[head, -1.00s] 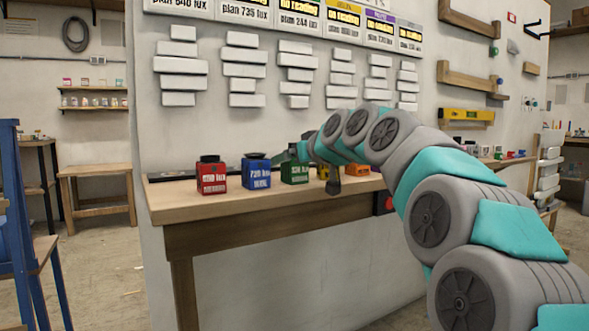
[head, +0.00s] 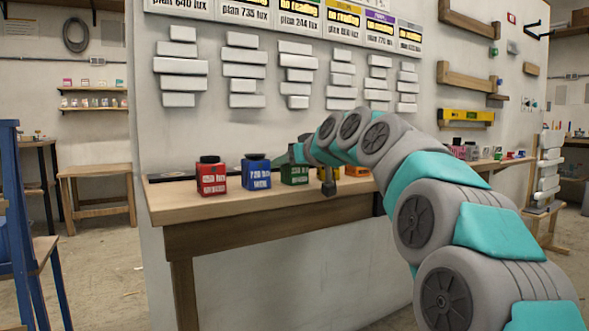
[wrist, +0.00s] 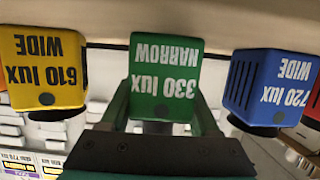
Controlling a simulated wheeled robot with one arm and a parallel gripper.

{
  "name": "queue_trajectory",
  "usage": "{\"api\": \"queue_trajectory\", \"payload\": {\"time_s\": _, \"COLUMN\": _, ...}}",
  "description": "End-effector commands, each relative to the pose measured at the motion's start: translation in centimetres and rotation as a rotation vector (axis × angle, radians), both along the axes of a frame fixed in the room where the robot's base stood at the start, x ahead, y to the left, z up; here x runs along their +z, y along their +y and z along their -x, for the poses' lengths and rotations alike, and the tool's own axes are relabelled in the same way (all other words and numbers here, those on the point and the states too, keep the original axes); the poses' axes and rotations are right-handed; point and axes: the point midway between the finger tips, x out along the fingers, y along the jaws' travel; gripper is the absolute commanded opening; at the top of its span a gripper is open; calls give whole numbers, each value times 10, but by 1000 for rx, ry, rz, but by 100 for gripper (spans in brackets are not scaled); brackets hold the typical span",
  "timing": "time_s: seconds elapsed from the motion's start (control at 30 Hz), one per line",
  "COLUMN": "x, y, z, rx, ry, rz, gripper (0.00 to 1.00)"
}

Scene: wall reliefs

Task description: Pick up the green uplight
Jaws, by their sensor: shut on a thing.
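The green uplight (wrist: 165,78) is a box marked "330 lux NARROW", upside down in the wrist view between the two fingers of my gripper (wrist: 165,115). My gripper is shut on it. In the head view the green uplight (head: 294,173) is at the shelf, right of the blue one, partly behind my arm. My gripper (head: 297,153) is at its top there. I cannot tell whether its base touches the shelf.
The wooden shelf (head: 240,204) also holds a red uplight (head: 212,179), a blue uplight (head: 257,174) and a yellow uplight (wrist: 42,68). The blue and yellow ones flank the green one closely. White wall reliefs (head: 244,57) and label panels hang above.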

Motion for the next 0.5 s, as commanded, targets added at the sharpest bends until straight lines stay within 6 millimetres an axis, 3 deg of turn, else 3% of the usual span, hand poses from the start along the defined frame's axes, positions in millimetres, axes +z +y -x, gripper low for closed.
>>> {"api": "queue_trajectory", "payload": {"time_s": 0.03, "x": 0, "y": 0, "z": 0, "rx": 0, "ry": 0, "rz": 0, "gripper": 23}}
{"api": "queue_trajectory", "payload": {"time_s": 0.23, "x": 0, "y": 0, "z": 0, "rx": 0, "ry": 0, "rz": 0, "gripper": 1}}
{"api": "queue_trajectory", "payload": {"time_s": 0.5, "x": 0, "y": 0, "z": 0, "rx": 0, "ry": 0, "rz": 0, "gripper": 0}}
